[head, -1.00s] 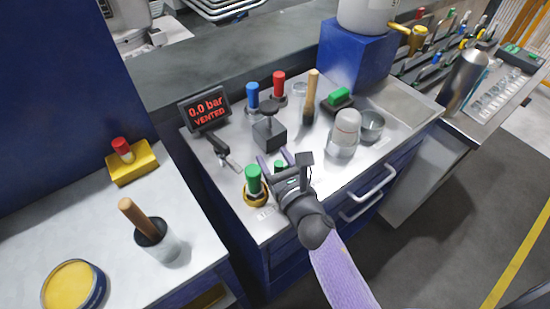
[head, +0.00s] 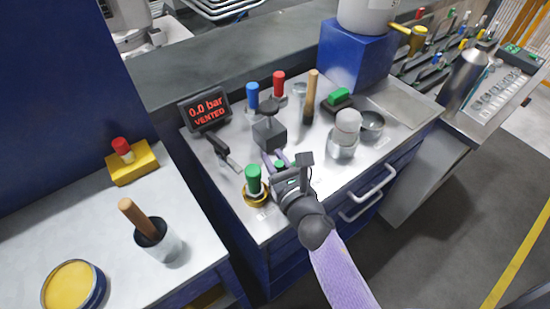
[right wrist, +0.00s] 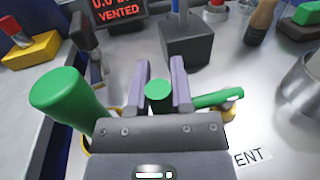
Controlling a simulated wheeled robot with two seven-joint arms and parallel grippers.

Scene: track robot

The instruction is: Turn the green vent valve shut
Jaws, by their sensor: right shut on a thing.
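The green vent valve (right wrist: 158,96) shows in the right wrist view as a round green knob with a green lever reaching to the right. In the head view only a small green part of it (head: 280,164) shows past my right gripper (head: 276,156). My right gripper (right wrist: 161,75) is shut on the green knob, one purple finger on each side. A label reading "ENT" (right wrist: 250,157) lies to the right below the lever. The display (head: 206,108) reads 0.0 bar VENTED. My left gripper is not in view.
A taller green handle (head: 253,180) in a brass ring stands close left of my right gripper. A dark block (head: 269,133) stands just behind the fingers.

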